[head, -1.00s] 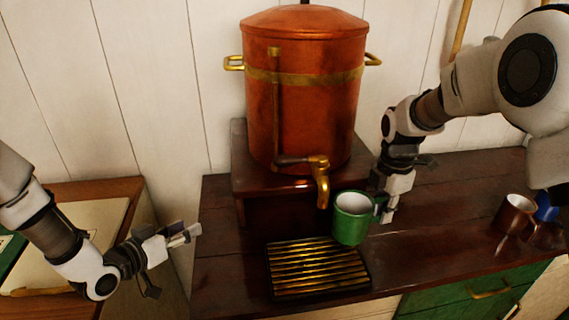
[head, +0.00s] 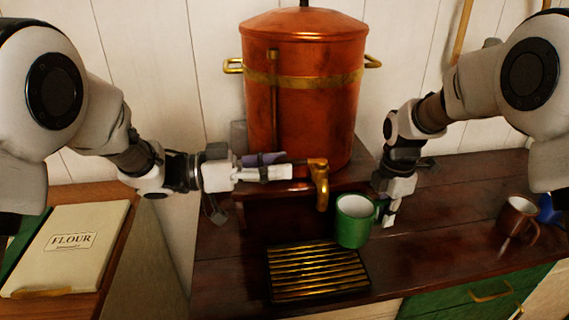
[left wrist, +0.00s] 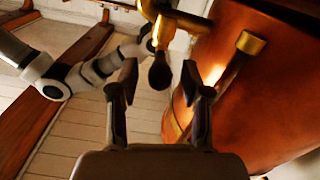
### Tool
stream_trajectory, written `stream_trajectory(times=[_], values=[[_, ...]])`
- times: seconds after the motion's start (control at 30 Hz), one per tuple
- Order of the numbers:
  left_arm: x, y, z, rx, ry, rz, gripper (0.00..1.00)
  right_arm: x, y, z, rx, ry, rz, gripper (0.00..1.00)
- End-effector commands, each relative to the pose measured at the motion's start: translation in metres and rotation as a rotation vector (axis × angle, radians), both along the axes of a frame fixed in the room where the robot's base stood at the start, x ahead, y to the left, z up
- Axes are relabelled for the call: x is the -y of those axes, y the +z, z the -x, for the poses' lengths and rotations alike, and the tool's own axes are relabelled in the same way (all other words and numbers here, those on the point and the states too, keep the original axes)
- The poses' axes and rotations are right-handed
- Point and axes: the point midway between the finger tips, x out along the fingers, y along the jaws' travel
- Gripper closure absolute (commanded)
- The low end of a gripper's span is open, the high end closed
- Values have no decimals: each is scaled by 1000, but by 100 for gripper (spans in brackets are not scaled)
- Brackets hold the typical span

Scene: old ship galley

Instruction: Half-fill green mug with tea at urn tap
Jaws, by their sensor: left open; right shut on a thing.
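The copper urn (head: 300,110) stands on a raised dark wooden block, with its brass tap (head: 320,182) at the front. My left gripper (head: 288,168) is open at the tap's lever, left of the spout. In the left wrist view the dark lever knob (left wrist: 161,72) shows between and just beyond the two open fingertips (left wrist: 160,78); contact cannot be told. My right gripper (head: 383,208) is shut on the green mug (head: 353,226), at its handle side. The mug is upright, below and a little right of the spout. Its visible inside is white; no tea shows.
A slatted brass drip tray (head: 318,272) lies on the counter below the tap, left of the mug. A brown mug (head: 516,219) and a blue item (head: 548,208) stand at the right.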

Motion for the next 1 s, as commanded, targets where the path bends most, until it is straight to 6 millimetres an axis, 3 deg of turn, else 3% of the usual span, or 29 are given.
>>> stream_trajectory(times=[0.1, 0.37, 0.4, 0.53, 1.0], values=[[14, 0, -1, 2, -1, -1, 52, 0, 0, 0, 1, 0, 0, 100], [17, 0, -2, 1, 1, 2, 52, 0, 0, 0, 1, 0, 0, 100], [17, 0, -2, 1, 1, 2, 56, 0, 0, 0, 1, 0, 0, 100], [17, 0, -2, 1, 1, 2, 100, 0, 0, 0, 1, 0, 0, 100], [19, 0, 7, 1, 135, 0, 100, 0, 0, 0, 1, 0, 0, 100]])
